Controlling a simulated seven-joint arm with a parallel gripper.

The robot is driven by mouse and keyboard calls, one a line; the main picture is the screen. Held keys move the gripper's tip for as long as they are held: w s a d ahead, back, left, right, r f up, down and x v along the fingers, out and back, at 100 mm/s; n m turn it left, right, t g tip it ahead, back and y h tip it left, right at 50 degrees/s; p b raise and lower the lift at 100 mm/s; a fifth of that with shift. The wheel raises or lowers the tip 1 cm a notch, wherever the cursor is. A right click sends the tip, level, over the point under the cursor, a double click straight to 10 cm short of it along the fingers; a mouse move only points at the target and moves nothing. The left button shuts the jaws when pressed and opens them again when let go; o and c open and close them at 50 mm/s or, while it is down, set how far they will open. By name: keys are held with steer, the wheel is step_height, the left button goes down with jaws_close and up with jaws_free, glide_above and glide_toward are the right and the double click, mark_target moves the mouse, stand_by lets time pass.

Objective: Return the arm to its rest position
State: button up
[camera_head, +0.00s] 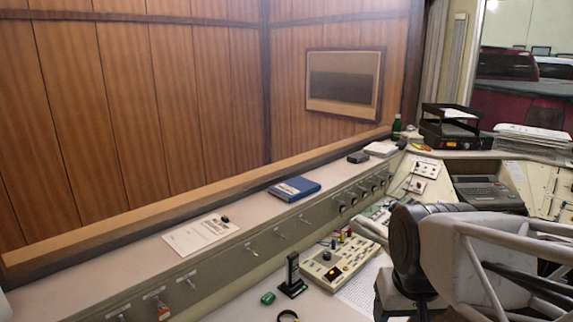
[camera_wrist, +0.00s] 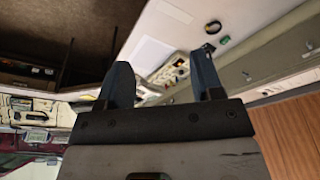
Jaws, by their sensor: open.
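My gripper (camera_wrist: 160,62) shows in the wrist view as two dark blue-grey fingers set wide apart on a dark mount. It is open, and nothing is held between the fingers. Past the gap lie the pale desk and a button panel (camera_wrist: 176,68), some distance off. In the camera_head view I cannot make out the gripper's fingers for certain.
The desk holds a button panel (camera_head: 340,262), a black handset on a stand (camera_head: 292,275) and a small green object (camera_head: 268,298). A blue book (camera_head: 294,188) and a paper sheet (camera_head: 200,234) lie on the ledge. A black tray (camera_head: 450,128) stands at the back right.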

steer(key=s, duration=0.2)
steer(key=s+f, duration=0.1)
steer(key=shift+s, duration=0.35)
